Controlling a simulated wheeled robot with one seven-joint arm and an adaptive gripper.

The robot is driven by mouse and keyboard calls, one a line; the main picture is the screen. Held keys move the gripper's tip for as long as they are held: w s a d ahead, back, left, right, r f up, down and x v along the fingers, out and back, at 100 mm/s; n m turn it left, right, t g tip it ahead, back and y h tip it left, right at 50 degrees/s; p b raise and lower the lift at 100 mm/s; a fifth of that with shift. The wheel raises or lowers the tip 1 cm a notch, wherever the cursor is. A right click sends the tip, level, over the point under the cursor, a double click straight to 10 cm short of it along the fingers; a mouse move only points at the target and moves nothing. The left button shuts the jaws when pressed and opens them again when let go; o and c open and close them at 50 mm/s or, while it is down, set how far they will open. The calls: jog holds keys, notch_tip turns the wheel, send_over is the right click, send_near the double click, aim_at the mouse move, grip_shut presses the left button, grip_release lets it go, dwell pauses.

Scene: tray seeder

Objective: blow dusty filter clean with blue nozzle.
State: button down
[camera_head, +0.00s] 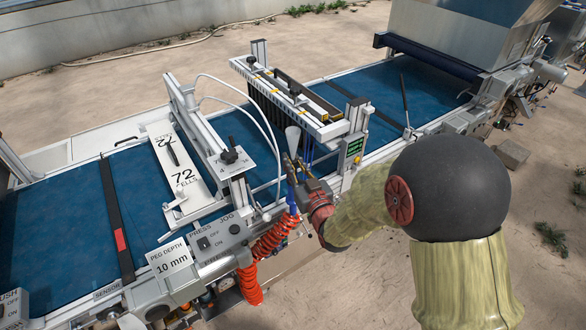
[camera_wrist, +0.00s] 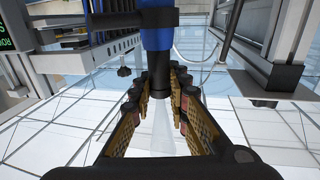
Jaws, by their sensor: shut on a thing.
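My gripper (camera_head: 298,168) is shut on the blue nozzle (camera_head: 291,196) at the near side of the seeder, beside the crossbar with the hoses. In the wrist view the blue nozzle (camera_wrist: 156,32) comes down from the top, and its dark neck lies between the gripper's fingers (camera_wrist: 160,110). A pale, see-through cone (camera_wrist: 158,130) spreads from the neck; it looks like an air jet. In the head view this cone (camera_head: 292,138) widens upward above the fingers. A red coiled hose (camera_head: 268,245) hangs below the nozzle. I cannot make out the dusty filter in either view.
The blue conveyor belt (camera_head: 60,240) runs under a white frame with a "72 cells" plate (camera_head: 180,176). A seeder head (camera_head: 290,100) spans the belt behind my gripper. A small green-lit display (camera_head: 352,150) stands close to the right. Sandy ground lies in front.

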jog(key=shift+r+p, duration=1.5)
jog(key=shift+r, duration=2.65)
